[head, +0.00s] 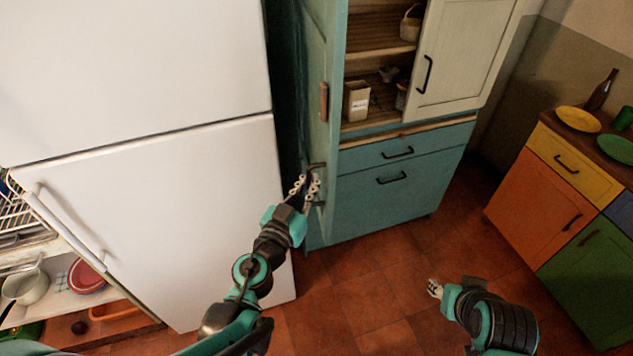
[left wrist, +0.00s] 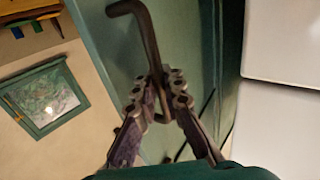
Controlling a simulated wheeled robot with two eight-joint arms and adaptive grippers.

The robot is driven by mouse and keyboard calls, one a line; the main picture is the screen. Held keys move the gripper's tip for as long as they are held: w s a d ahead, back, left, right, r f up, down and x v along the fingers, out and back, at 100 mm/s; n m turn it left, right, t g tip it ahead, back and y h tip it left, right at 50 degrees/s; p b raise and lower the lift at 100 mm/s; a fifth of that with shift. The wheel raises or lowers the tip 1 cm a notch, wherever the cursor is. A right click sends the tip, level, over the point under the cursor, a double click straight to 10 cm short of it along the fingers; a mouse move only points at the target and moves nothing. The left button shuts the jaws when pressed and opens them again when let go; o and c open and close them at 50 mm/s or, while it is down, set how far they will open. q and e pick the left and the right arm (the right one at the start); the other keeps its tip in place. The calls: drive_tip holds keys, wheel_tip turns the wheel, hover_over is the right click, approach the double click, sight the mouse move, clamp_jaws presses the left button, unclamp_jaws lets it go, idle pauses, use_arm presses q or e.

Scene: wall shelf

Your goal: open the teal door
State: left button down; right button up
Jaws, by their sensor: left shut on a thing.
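The teal door (head: 319,80) is a tall narrow panel at the left of the teal cabinet in the head view, seen at a steep angle. How far it stands from its frame is hard to tell. Its dark bent handle (left wrist: 148,38) crosses the left wrist view, and the door's face (left wrist: 118,62) shows behind it. My left gripper (head: 304,186) is shut on this handle; the fingers (left wrist: 160,98) close around its lower part, and its upper bend sticks out above them. My right gripper (head: 434,288) hangs over the floor at lower right, away from the cabinet; its fingers are too small to judge.
A white fridge (head: 150,190) stands close on the left of the door. Cabinet drawers (head: 400,165) and open shelves with a box (head: 356,102) are to the right. A colourful sideboard (head: 540,185) stands at far right. The tiled floor (head: 365,300) in front is clear.

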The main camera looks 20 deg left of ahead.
use_arm(q)
drive_tip(key=shift+s+a, duration=0.3)
drive_tip(key=shift+a, duration=0.15)
use_arm(e)
drive_tip(key=shift+s+a, duration=0.25)
drive_tip(key=shift+a, duration=0.05)
use_arm(q)
drive_tip(key=c, duration=1.6)
unclamp_jaws()
drive_tip(key=shift+s, duration=0.1)
use_arm(e)
drive_tip(key=shift+s, duration=0.1)
use_arm(q)
drive_tip(key=shift+r, duration=0.15)
